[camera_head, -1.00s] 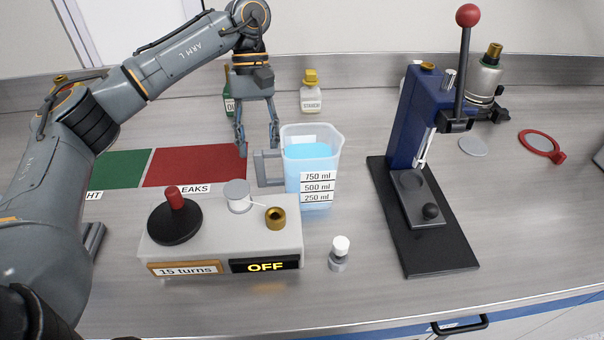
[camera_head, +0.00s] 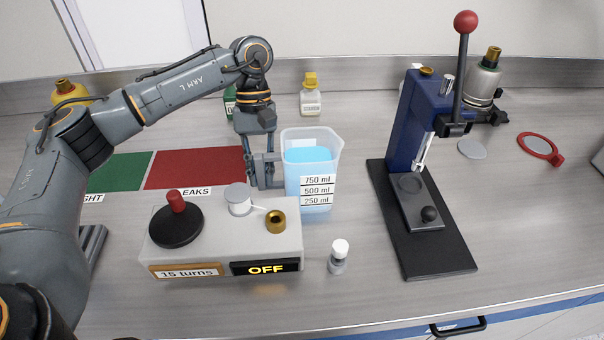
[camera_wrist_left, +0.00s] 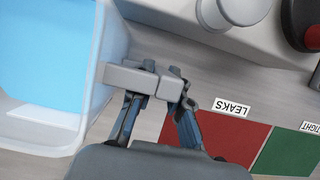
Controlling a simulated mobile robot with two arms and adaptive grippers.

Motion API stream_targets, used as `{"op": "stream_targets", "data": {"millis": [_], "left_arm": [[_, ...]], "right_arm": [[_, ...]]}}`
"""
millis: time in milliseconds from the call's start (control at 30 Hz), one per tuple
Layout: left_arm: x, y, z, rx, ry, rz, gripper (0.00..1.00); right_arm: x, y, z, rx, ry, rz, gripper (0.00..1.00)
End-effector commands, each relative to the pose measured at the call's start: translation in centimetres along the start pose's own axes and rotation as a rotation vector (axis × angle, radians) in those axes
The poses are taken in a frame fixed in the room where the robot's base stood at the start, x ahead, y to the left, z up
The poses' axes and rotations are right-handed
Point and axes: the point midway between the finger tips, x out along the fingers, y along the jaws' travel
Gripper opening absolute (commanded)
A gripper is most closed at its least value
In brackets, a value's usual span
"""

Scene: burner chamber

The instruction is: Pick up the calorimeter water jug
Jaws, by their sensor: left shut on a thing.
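The calorimeter water jug (camera_head: 312,200) is a clear, square-sided jug with blue water and labels reading 750, 500 and 250 ml. It stands upright on the bench in the head view, and part of it shows at the left of the left wrist view (camera_wrist_left: 45,70). My left gripper (camera_head: 266,178) points down at the jug's left side, shut on its grey handle. In the left wrist view the handle (camera_wrist_left: 128,78) lies at the fingertips of the left gripper (camera_wrist_left: 160,88). My right gripper is not in view.
A grey control box (camera_head: 225,245) reading "15 turns" and "OFF" stands close in front of the gripper. A small vial (camera_head: 338,262) stands front right of the jug. A blue lever press (camera_head: 420,150) stands to the right. Red (camera_head: 190,168) and green mats lie left.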

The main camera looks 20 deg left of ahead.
Motion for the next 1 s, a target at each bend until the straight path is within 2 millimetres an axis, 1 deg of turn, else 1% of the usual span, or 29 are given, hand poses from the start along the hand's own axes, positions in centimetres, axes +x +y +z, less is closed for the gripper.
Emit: {"op": "stream_targets", "data": {"millis": [567,767,1000], "left_arm": [[-0.5,0.1,0.2,0.002,0.001,0.004,0.0],[-1.5,0.1,0.5,0.004,0.003,0.006,0.0],[-3.4,0.1,1.3,0.004,0.003,0.006,0.0]], "right_arm": [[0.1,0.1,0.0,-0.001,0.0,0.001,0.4],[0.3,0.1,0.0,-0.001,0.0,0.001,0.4],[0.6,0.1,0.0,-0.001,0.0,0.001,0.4]]}}
